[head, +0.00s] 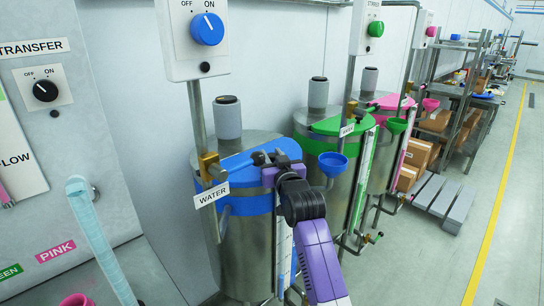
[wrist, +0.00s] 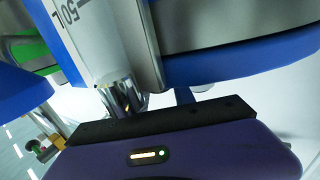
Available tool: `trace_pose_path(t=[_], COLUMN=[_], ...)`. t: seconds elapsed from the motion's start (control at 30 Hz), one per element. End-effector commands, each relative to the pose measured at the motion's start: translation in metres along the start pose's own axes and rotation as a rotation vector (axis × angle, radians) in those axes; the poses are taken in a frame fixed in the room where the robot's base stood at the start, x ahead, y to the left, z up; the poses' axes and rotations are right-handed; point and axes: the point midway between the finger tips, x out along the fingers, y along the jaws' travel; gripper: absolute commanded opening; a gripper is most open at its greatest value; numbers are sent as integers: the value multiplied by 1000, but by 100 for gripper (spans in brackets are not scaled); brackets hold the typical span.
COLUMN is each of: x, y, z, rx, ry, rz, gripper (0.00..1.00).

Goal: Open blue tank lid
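The WATER tank (head: 247,255) is a steel drum with a blue band below its rim. Its blue lid (head: 228,168) covers the front part of the top and looks flat and closed. My gripper (head: 262,158) is at the right front of this lid, with its dark end over or against the lid's edge. Whether it touches the lid is unclear. In the wrist view my gripper's purple body fills the bottom, and a blue curved edge (wrist: 245,65) of the tank is close above it. The fingertips are not clearly visible there, and their opening cannot be made out.
A blue funnel (head: 332,163) and a white level gauge (wrist: 110,45) are close beside my gripper. A green-lidded tank (head: 338,126) and a pink-lidded tank (head: 390,101) stand to the right. A control box (head: 197,40) hangs above.

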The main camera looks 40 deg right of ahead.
Motion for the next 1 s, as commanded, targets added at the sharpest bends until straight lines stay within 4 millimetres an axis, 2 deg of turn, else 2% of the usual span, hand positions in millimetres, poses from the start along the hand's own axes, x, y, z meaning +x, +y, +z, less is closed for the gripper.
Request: trace_pose_path(t=[0.03, 0.13, 1.0], x=[0, 0, 0], y=[0, 0, 0], z=[0, 0, 0], rx=[0, 0, 0], ry=[0, 0, -1], rz=[0, 0, 0], gripper=[19, 0, 0])
